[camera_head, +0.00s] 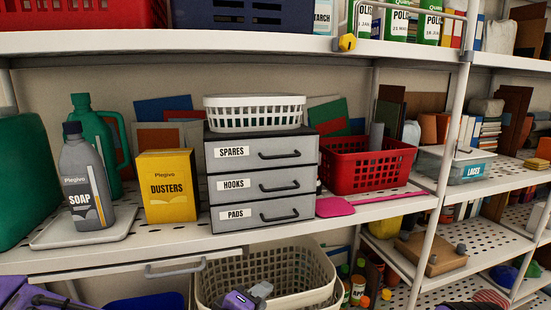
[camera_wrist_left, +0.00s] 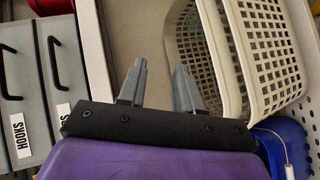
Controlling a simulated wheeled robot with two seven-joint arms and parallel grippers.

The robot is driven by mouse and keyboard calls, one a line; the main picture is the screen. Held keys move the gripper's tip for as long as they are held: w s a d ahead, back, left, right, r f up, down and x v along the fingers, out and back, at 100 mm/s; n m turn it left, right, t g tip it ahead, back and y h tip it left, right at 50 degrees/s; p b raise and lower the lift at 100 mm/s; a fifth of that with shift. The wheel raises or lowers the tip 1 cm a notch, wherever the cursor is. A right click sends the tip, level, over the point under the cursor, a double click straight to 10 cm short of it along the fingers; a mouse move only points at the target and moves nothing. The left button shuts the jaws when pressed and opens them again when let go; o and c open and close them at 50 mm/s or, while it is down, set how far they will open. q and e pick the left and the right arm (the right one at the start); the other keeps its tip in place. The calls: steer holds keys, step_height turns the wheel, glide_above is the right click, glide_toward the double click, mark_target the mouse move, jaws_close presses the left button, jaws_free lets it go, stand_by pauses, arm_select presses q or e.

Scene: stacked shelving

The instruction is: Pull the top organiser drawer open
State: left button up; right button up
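The grey organiser (camera_head: 213,185) stands on the middle shelf with three drawers, all shut. The top drawer (camera_head: 245,164) is labelled SPARES and has a dark bar handle (camera_head: 280,155). HOOKS (camera_head: 245,188) and PADS (camera_head: 245,217) lie below it. My left gripper (camera_head: 257,291) is low in the head view, below the shelf edge and in front of the cream basket. Its two grey fingers (camera_wrist_left: 159,78) are apart and empty in the left wrist view. The HOOKS drawer (camera_wrist_left: 22,95) shows there, turned sideways; the SPARES drawer does not. My right gripper is not clearly visible.
A white basket (camera_head: 254,112) sits on the organiser. The yellow DUSTERS box (camera_head: 167,187) stands left of it; a red basket (camera_head: 367,166) and pink scoop (camera_head: 352,206) are at its right. The cream basket (camera_head: 318,268) is below. Space directly before the drawers looks clear.

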mark_target(281, 157)
arm_select(q)
step_height(281, 157, up, 26)
steer(key=a+t+h+p, duration=0.1)
steer(key=t+h+p, duration=0.1)
steer(key=t+h, duration=0.15)
steer(key=shift+t+y, duration=0.45)
steer(key=p+x, duration=0.4)
steer(key=x, duration=0.5)
steer(key=shift+r, duration=0.1)
steer(key=shift+w+d, duration=0.2)
steer(key=shift+w, duration=0.2)
jaws_close()
arm_select(e)
step_height(281, 157, up, 8)
steer(key=shift+f, duration=0.25)
